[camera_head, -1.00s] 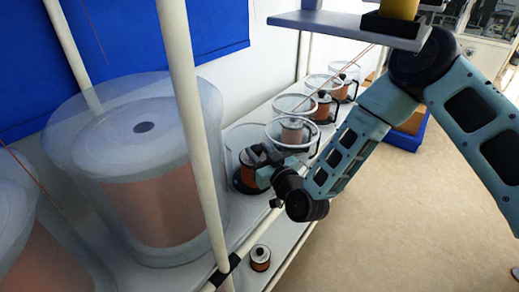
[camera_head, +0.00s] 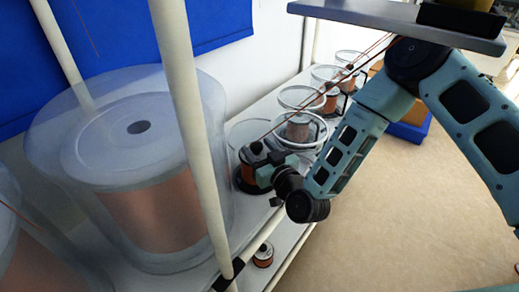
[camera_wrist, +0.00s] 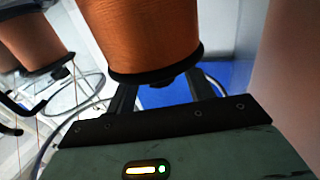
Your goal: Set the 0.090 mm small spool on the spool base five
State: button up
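A small copper spool (camera_head: 262,177) with dark ends is at the nearest small clear bowl in the row, over a black base (camera_head: 241,182). I cannot read a size on it. My gripper (camera_head: 257,157) is at this spool's upper part. In the wrist view the copper spool (camera_wrist: 150,35) with its black flange (camera_wrist: 155,75) stands close in front of my gripper (camera_wrist: 163,92). The fingers are apart, one on each side below the flange. The spool hides their tips, so I cannot see whether they press on it. No base number is readable.
A large clear bowl (camera_head: 212,110) with a big copper spool (camera_head: 150,210) stands at left. White posts (camera_head: 185,110) rise close to my arm. More small bowls (camera_head: 302,97) with spools line the shelf behind. Another small spool (camera_head: 263,256) stands lower down.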

jog(key=shift+r, duration=0.2)
jog(key=shift+s+d+f, duration=0.15)
jog(key=shift+s, duration=0.2)
jog(key=b+v, duration=0.2)
jog(key=v, duration=0.9)
jog(key=shift+b, duration=0.4)
jog(key=shift+s+d, duration=0.1)
jog(key=shift+s, duration=0.1)
